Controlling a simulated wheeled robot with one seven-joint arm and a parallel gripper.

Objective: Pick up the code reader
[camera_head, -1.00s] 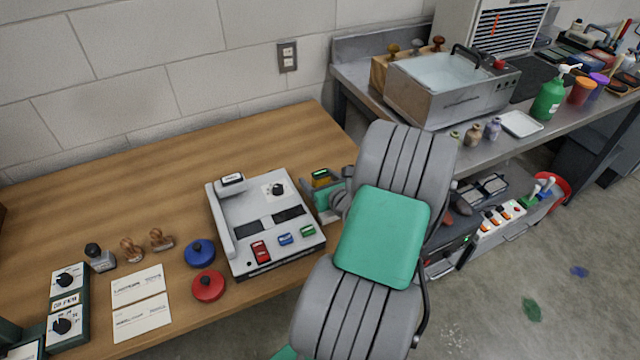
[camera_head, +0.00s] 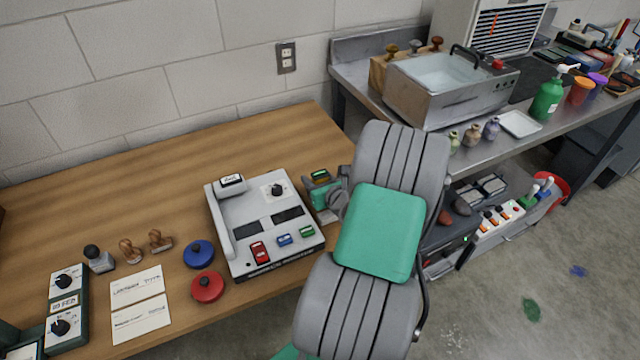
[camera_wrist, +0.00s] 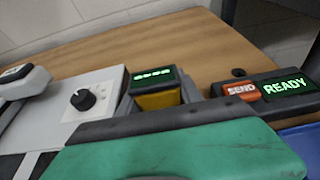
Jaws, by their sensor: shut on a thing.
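The code reader (camera_head: 321,175) appears to be the small dark device with a lit green display and a yellow body; it is at the table's right side, just right of the white console. In the wrist view the code reader (camera_wrist: 153,77) stands between the grey fingers of my gripper (camera_wrist: 158,94). My gripper is shut on its yellow body. In the head view my gripper (camera_head: 325,192) is small and partly hidden by my arm. The lower part of the code reader is hidden, so I cannot tell whether it touches the table.
The white console (camera_head: 265,222) is close on the left. A box with an orange SEND key and a READY display (camera_wrist: 265,88) is on the right in the wrist view. Stamps, cards, and blue (camera_head: 199,253) and red knobs lie farther left. The table's back is clear.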

